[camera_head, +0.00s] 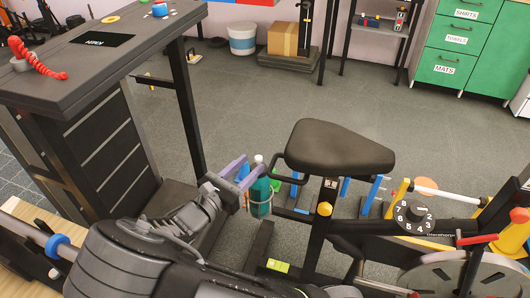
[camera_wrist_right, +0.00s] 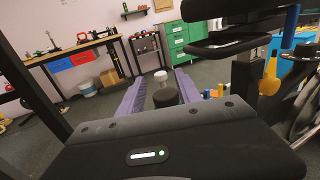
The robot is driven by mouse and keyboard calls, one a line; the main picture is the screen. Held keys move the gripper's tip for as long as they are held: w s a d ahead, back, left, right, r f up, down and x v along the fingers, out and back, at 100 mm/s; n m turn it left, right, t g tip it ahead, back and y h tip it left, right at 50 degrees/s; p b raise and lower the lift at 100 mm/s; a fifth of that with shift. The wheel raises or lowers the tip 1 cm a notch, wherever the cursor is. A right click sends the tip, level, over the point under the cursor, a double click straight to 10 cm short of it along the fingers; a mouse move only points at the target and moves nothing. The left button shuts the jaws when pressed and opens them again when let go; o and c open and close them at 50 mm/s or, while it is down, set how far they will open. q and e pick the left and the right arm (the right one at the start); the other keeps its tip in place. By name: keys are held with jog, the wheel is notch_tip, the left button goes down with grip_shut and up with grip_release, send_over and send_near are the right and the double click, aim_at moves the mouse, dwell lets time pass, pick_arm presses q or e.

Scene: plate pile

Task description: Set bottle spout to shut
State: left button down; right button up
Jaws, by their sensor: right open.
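The teal bottle (camera_head: 260,193) stands upright in a wire holder on the exercise bike, with a pale spout (camera_head: 258,159) at its top. My right gripper (camera_head: 255,164) has purple fingers and is open beside the bottle's top, pointing toward it. In the right wrist view, a white spout-like part (camera_wrist_right: 160,76) and a dark rounded part (camera_wrist_right: 166,97) show between the two spread fingers of the right gripper (camera_wrist_right: 159,75). I cannot tell whether the fingers touch the bottle, or whether the spout is up or down. My left gripper is not in view.
The bike's black saddle (camera_head: 335,147) is close to the right of the bottle. A numbered dial (camera_head: 411,217) and yellow and blue bike parts lie further right. A dark counter (camera_head: 90,60) stands at the left. The grey floor (camera_head: 260,100) behind is mostly clear.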

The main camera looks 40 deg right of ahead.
jog(key=b+x, duration=0.1)
jog(key=x, duration=0.6)
jog(key=shift+w+d, duration=0.15)
jog(key=shift+d, duration=0.2)
grip_shut()
